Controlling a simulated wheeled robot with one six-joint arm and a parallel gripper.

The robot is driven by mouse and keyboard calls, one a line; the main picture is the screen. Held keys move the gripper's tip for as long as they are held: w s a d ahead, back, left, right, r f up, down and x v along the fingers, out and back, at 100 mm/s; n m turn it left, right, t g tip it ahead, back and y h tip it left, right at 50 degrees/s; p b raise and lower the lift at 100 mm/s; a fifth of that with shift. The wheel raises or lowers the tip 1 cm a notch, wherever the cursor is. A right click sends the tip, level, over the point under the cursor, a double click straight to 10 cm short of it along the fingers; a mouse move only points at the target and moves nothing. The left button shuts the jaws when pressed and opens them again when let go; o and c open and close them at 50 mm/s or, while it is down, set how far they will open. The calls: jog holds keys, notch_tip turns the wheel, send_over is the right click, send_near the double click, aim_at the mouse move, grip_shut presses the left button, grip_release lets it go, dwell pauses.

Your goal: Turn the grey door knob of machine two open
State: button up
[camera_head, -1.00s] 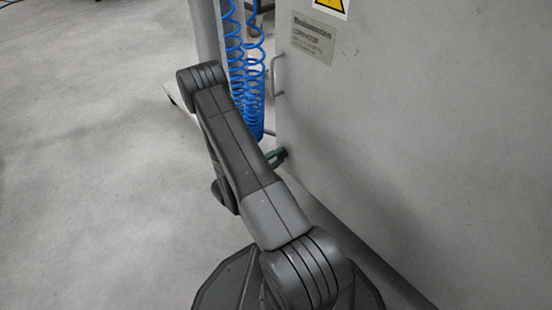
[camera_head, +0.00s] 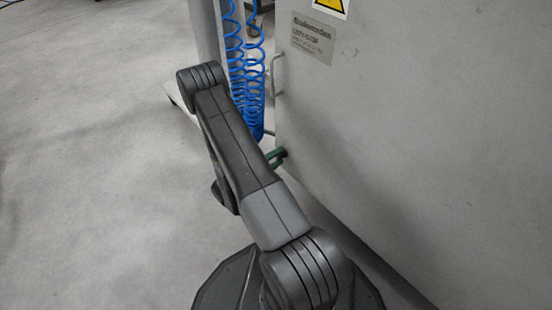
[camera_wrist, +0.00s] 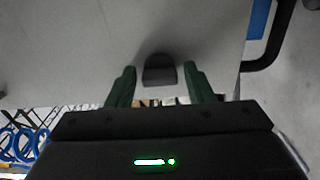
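A dark grey knob (camera_wrist: 159,70) sits on the pale grey machine panel in the wrist view. My gripper (camera_wrist: 160,82) has two green fingers, one on each side of the knob, with a visible gap between each finger and the knob. It is open. Whether the fingers reach past the knob's front face cannot be told. In the head view the green fingers (camera_head: 276,157) show small beside the lower left edge of the grey machine (camera_head: 420,130). The knob is not visible in the head view.
Blue coiled hoses (camera_head: 246,80) hang by a grey post (camera_head: 206,40) left of the machine. A metal handle (camera_head: 279,75) is on the machine's left edge. A plate (camera_head: 313,38) and yellow warning sign (camera_head: 332,5) are on its face. The floor at left is clear.

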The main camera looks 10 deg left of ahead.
jog(key=shift+o, duration=0.5)
jog(key=shift+s+a, duration=0.15)
jog(key=shift+a, duration=0.05)
jog(key=p+v, duration=0.3)
jog(key=v, duration=1)
jog(key=shift+s+p, duration=0.15)
jog(key=shift+p, duration=0.2)
jog(key=b+x, duration=0.3)
jog(key=x, duration=1)
jog(key=shift+w+d+b, duration=0.15)
jog(key=shift+w+b, duration=0.2)
jog(key=shift+s, duration=0.1)
